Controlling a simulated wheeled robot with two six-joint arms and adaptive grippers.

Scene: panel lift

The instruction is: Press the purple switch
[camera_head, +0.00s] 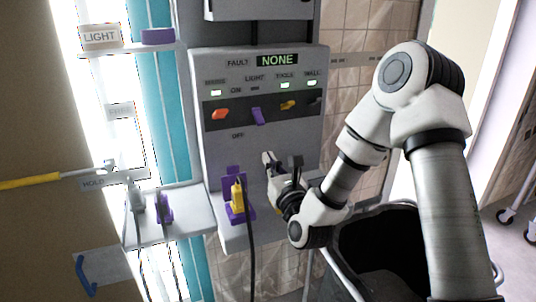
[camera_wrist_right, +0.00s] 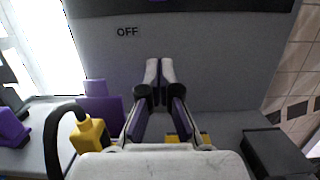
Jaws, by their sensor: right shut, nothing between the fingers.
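The purple switch (camera_head: 258,116) is on the dark strip of the grey panel (camera_head: 225,140), below the LIGHT label, with its lower end pointing down toward OFF. The small indicator above it is dark; the other indicators glow green. My right gripper (camera_head: 268,158) is below and slightly right of the switch, apart from it, its fingers pointing at the panel. In the right wrist view the right gripper (camera_wrist_right: 160,65) is shut and empty, below the dark strip, right of the OFF label. My left gripper is not in view.
A yellow plug (camera_head: 237,197) with a black cable sits in a purple socket at lower left. A grey shelf (camera_head: 190,222) is at left, a dark bin (camera_head: 375,245) at lower right.

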